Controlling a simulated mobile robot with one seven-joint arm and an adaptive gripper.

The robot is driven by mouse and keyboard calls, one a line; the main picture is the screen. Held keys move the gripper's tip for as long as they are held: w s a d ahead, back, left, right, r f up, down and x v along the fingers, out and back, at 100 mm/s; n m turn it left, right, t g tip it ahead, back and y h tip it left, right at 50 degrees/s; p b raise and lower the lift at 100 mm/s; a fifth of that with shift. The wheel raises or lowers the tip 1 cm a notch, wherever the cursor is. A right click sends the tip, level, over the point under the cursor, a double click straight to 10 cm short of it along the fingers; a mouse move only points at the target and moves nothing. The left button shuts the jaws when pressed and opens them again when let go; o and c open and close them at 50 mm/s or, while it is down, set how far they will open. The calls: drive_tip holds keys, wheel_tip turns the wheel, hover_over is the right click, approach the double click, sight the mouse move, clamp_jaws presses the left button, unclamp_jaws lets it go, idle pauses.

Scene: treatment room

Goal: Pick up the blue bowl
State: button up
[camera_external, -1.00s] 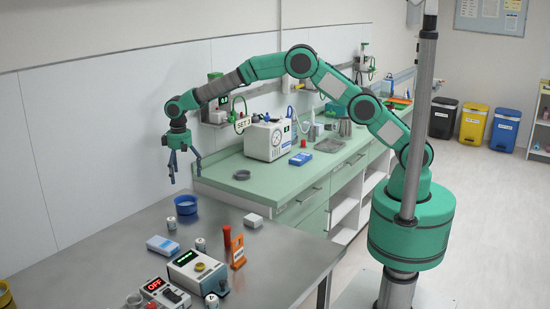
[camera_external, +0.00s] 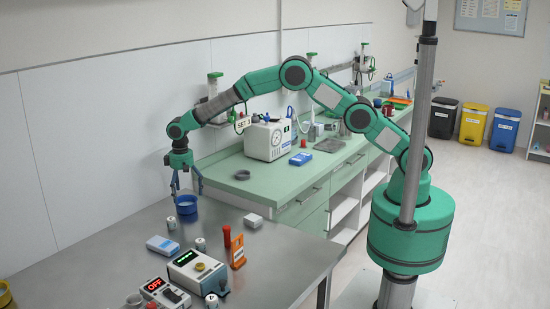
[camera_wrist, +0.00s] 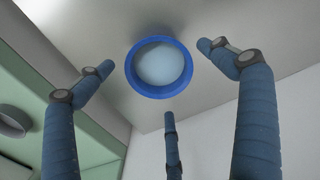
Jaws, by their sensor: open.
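The blue bowl (camera_external: 186,206) stands upright on the metal table (camera_external: 95,262), near its far edge by the wall. In the wrist view the bowl (camera_wrist: 159,92) is seen from above, with a blue rim and a pale inside. My gripper (camera_external: 187,192) is open and points down just above the bowl. In the wrist view its blue fingers (camera_wrist: 158,88) are spread around the bowl, with a gap between each fingertip and the rim. Nothing is held.
A blue-white box (camera_external: 163,245), a small can (camera_external: 200,244), an orange holder (camera_external: 237,250) and a device with a green display (camera_external: 197,270) stand nearer on the table. The green counter (camera_external: 240,188) lies right of the bowl. The wall is close behind.

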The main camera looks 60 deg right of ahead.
sight(186, 203)
drive_tip(key=shift+d+f+b, duration=0.1)
drive_tip(key=shift+f+b, duration=0.75)
drive_tip(key=shift+f, duration=1.75)
drive_tip(key=shift+c, duration=0.3)
drive_tip(key=c, duration=1)
